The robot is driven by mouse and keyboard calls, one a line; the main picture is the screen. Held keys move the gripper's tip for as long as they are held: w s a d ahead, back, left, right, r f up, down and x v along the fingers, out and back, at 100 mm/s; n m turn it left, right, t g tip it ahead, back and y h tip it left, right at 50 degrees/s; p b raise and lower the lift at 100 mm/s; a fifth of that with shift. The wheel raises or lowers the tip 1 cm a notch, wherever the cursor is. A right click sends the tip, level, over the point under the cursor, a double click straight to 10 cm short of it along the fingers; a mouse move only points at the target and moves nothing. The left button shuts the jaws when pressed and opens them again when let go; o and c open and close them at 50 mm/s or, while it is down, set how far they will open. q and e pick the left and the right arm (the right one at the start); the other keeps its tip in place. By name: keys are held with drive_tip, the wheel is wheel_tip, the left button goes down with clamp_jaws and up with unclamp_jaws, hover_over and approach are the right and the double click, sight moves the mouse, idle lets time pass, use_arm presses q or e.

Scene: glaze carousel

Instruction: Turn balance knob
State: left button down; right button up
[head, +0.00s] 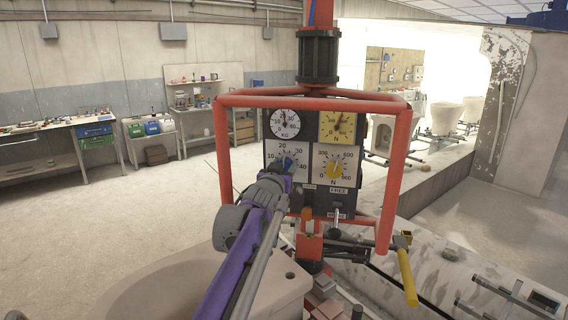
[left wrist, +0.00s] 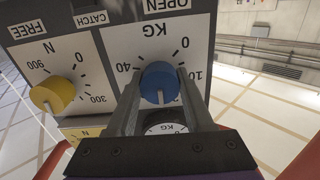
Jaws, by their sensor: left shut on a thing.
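The blue balance knob (left wrist: 158,82) sits on a white KG dial plate (left wrist: 205,50) of the control panel. The left wrist view shows the panel upside down. My left gripper (left wrist: 160,98) is shut on the blue knob, one finger on each side. The knob's white pointer line points down in that picture, toward the round KG gauge (left wrist: 166,128). In the head view my left gripper (head: 284,170) reaches the lower-left dial (head: 280,153) and mostly hides the knob. My right gripper is in neither view.
A yellow knob (head: 334,169) on an N dial is right of the held knob. A red tubular frame (head: 222,150) surrounds the panel. A lever with a yellow grip (head: 406,275) hangs at lower right. A large pale basin (head: 150,290) lies below my left arm.

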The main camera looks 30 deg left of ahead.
use_arm(q)
drive_tip(key=shift+m+p, duration=0.35)
drive_tip(key=shift+m, duration=0.85)
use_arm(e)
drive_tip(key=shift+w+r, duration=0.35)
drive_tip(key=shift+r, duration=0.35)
use_arm(q)
drive_tip(key=shift+c, duration=1.4)
unclamp_jaws()
drive_tip(key=b+v, duration=0.1)
drive_tip(key=v, duration=1)
drive_tip(key=shift+b, duration=0.4)
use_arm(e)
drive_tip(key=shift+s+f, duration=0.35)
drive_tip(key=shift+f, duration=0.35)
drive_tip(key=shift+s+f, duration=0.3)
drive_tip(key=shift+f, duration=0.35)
use_arm(q)
drive_tip(key=shift+w, duration=0.1)
